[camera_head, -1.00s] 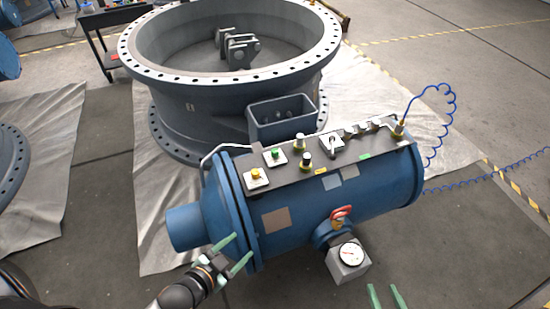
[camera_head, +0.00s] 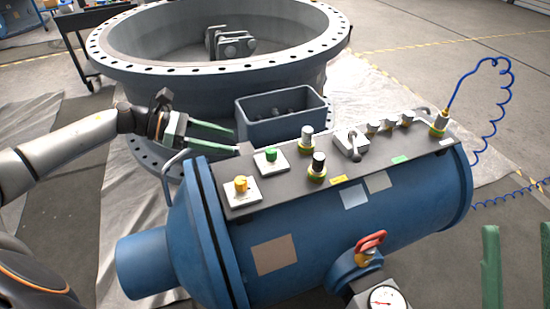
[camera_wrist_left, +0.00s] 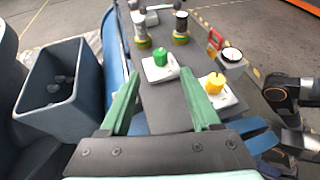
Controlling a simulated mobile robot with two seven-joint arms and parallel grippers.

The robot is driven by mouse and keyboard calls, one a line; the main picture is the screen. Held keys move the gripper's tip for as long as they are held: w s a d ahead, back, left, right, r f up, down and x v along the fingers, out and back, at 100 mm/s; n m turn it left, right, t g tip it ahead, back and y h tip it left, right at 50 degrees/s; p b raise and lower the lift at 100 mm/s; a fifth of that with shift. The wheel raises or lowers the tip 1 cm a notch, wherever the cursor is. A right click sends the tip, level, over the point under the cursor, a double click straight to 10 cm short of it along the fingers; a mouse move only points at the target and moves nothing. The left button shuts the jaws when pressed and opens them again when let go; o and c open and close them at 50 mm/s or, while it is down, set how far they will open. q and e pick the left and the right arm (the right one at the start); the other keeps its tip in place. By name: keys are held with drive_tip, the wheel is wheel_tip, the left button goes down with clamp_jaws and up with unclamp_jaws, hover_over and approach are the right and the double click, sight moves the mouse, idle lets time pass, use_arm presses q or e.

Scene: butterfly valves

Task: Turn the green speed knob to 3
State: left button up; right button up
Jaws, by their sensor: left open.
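The green knob (camera_head: 271,154) sits on a white square plate on the dark panel on top of the blue cylinder. In the left wrist view the green knob (camera_wrist_left: 160,57) stands ahead of the gap between my fingers. My left gripper (camera_head: 236,142) is open and empty, its green fingers pointing right toward the knob from its left, apart from it. Its fingers (camera_wrist_left: 158,78) are spread in the left wrist view. My right gripper (camera_head: 518,228) shows only as two separated green fingers at the lower right edge. The scale marks around the knob are too small to read.
A yellow knob (camera_head: 241,185) is near the green one. Black-topped (camera_head: 318,165) and silver-topped (camera_head: 306,140) fittings and a lever switch (camera_head: 352,144) stand farther right. A blue open bin (camera_head: 282,118) is behind the panel. A red-handled valve (camera_head: 371,244) and gauge (camera_head: 387,299) are in front.

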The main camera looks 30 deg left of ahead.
sight(267, 150)
use_arm(q)
drive_tip(key=b+x, duration=0.1)
drive_tip(key=x, duration=1.1)
drive_tip(key=shift+d+f, duration=0.1)
clamp_jaws()
